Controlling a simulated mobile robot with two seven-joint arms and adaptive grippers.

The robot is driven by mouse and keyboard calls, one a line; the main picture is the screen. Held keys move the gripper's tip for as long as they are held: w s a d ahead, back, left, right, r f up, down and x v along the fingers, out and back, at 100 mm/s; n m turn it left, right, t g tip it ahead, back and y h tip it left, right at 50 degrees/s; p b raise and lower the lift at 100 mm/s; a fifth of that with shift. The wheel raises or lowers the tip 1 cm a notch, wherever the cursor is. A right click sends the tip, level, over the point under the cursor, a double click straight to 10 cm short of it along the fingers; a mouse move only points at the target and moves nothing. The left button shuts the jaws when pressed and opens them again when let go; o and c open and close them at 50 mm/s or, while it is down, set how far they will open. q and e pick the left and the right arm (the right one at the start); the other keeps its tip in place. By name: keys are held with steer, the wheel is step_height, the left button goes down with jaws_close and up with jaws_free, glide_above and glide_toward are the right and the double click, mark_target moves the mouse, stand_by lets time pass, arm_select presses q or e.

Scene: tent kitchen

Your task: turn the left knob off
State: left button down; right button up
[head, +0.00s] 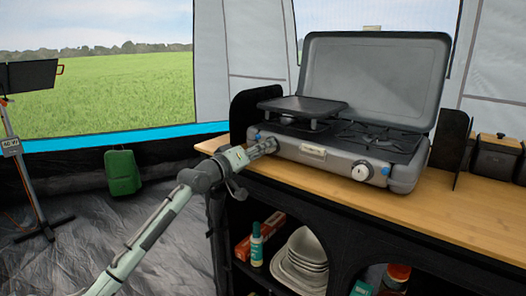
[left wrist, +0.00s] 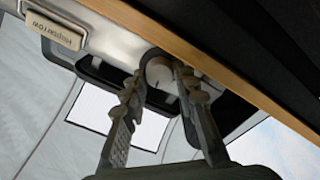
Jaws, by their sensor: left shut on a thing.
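The grey camping stove (head: 330,153) stands on the wooden counter with its lid up. My left gripper (head: 264,148) reaches the stove's front at its left end and covers the left knob in the head view. In the left wrist view the left knob (left wrist: 158,72) is a round, pale knob between the fingertips of my left gripper (left wrist: 160,82). The fingers are shut on it, one on each side. The right knob (head: 362,171), white with a dark ring, is free. My right gripper is not in view.
A dark griddle plate (head: 302,106) lies over the left burner. A pale latch (head: 313,151) sits mid-front on the stove. The wooden counter edge (head: 400,237) runs below, above shelves with bowls (head: 303,255) and bottles. Dark canisters (head: 497,157) stand at the right.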

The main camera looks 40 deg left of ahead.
arm_select(q)
steer(key=shift+m, duration=1.2)
steer(key=c, duration=1.2)
jaws_free()
steer(key=shift+o, duration=0.2)
steer(key=shift+s, duration=0.1)
steer(key=s, duration=1.1)
steer(key=shift+s+a, duration=0.4)
steer(key=shift+a, duration=0.05)
